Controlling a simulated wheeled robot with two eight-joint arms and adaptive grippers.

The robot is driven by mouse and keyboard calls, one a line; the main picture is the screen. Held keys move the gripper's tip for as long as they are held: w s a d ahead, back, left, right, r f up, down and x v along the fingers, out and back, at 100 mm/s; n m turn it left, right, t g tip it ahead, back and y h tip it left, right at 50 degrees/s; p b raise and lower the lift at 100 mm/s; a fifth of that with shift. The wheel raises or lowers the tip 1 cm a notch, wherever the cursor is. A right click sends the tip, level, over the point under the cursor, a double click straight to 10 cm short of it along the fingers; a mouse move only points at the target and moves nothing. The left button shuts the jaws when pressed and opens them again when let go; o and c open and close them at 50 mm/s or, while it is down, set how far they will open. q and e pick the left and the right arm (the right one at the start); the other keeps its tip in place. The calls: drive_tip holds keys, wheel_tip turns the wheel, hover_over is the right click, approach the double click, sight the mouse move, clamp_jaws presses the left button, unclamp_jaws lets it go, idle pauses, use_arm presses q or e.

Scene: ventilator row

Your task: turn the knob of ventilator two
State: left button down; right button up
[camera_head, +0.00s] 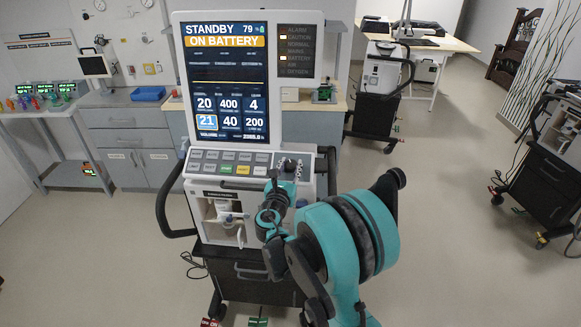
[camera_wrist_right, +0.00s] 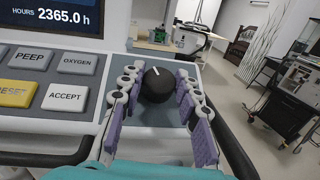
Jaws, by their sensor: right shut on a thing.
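The ventilator (camera_head: 300,105) in front of me has a large screen reading STANDBY, ON BATTERY, with the value 21 highlighted. I see no number marking it as two. Its round black knob (camera_wrist_right: 158,84) with a white pointer line sits right of the button panel in the right wrist view. My right gripper (camera_wrist_right: 158,72) is shut on the knob, with one purple-padded finger on each side. In the head view my right gripper (camera_head: 287,168) is at the right end of the button panel, and the knob is mostly hidden there. My left gripper is not in view.
Buttons including ACCEPT (camera_wrist_right: 67,97) lie left of the knob. A black side handle (camera_head: 168,195) curves out at the ventilator's left. Other ventilators stand behind (camera_head: 383,75) and at the far right (camera_head: 557,135). Counters line the left wall.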

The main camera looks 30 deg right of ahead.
drive_tip(key=m+g+h, duration=0.1)
drive_tip(key=m+g, duration=0.1)
drive_tip(key=shift+w+a+m+h, duration=0.15)
drive_tip(key=shift+m+h, duration=0.25)
drive_tip(key=m+g, duration=0.1)
drive_tip(key=m+g+h+p, duration=0.1)
drive_tip(key=m+g, duration=0.1)
drive_tip(key=shift+w+r+m+g, duration=0.1)
drive_tip(key=shift+w+m+g, duration=0.05)
drive_tip(key=shift+m+g, duration=0.15)
drive_tip(key=m+g+h+p, duration=0.1)
drive_tip(key=m+g, duration=0.4)
drive_tip(key=shift+w+p, duration=0.1)
drive_tip(key=shift+p, duration=0.3)
drive_tip(key=shift+m+g+y+p, duration=0.3)
drive_tip(key=shift+m+g+p, duration=0.25)
drive_tip(key=shift+m+g, duration=0.7)
drive_tip(key=o, duration=1.2)
drive_tip(key=shift+w, duration=0.1)
drive_tip(key=shift+c, duration=0.2)
